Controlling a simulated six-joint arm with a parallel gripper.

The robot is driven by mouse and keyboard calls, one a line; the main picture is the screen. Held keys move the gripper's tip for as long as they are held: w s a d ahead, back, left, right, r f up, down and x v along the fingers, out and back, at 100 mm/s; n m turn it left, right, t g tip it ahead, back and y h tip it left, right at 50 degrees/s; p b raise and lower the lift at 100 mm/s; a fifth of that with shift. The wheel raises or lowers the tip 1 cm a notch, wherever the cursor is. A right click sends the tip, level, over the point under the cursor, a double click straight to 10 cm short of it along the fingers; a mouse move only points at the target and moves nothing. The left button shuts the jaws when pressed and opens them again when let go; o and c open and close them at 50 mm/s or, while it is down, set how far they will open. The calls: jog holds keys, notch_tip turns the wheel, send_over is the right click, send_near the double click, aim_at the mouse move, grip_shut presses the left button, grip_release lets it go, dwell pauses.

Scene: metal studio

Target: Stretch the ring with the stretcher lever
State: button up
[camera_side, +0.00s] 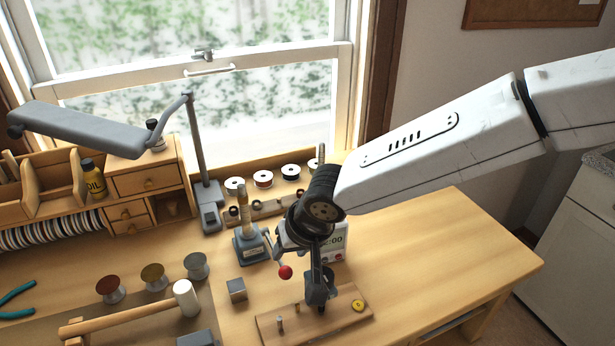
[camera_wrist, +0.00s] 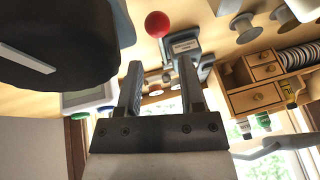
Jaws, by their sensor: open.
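The ring stretcher (camera_side: 250,244) stands on the bench in the side view, a grey base with an upright brass-coloured post (camera_side: 243,200). Its lever ends in a red ball knob (camera_side: 285,272) at the lower right of the base. I cannot make out a separate ring on the post. My gripper (camera_side: 321,300) points down to the right of the red knob, apart from it, over a wooden board. In the wrist view my gripper (camera_wrist: 160,72) is open with nothing between its fingers. The red knob (camera_wrist: 157,24) shows beyond the fingertips, and the stretcher (camera_wrist: 186,46) is partly hidden by a finger.
The wooden board (camera_side: 283,335) carries small pegs and a yellow round piece (camera_side: 358,305). A display box (camera_side: 336,246) stands behind my gripper. A grey metal block (camera_side: 237,290) and a mallet (camera_side: 187,298) lie left. The bench's right side is clear.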

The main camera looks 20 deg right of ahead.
aim_at(282, 263)
jog(key=shift+x, duration=2.8)
grip_shut()
